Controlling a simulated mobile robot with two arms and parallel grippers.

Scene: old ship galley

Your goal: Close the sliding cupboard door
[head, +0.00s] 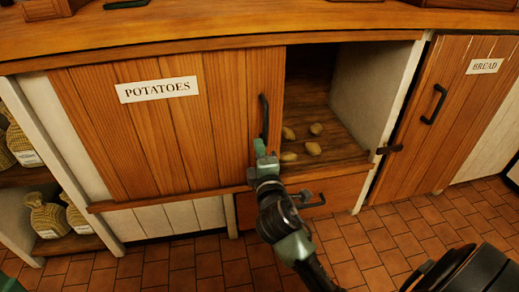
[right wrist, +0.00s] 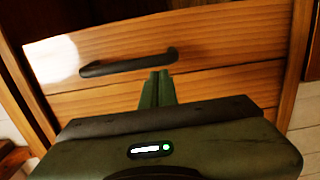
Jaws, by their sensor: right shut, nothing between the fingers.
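The wooden sliding door (head: 185,135) labelled POTATOES covers the left part of the cupboard. To its right the opening (head: 318,105) is uncovered, with several potatoes (head: 313,148) lying inside. The door's dark vertical bar handle (head: 264,115) is near its right edge. My right gripper (head: 259,148) is shut and empty, at the handle's lower end and slightly left of it. In the right wrist view the closed fingertips (right wrist: 158,80) are beside one end of the handle (right wrist: 125,63); I cannot tell whether they touch it.
A drawer (head: 325,196) with a dark handle is below the opening. A hinged door (head: 440,110) labelled BREAD stands at the right. Sacks (head: 47,215) sit on open shelves at the left. The counter (head: 230,28) runs above, and tiled floor (head: 190,265) is in front.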

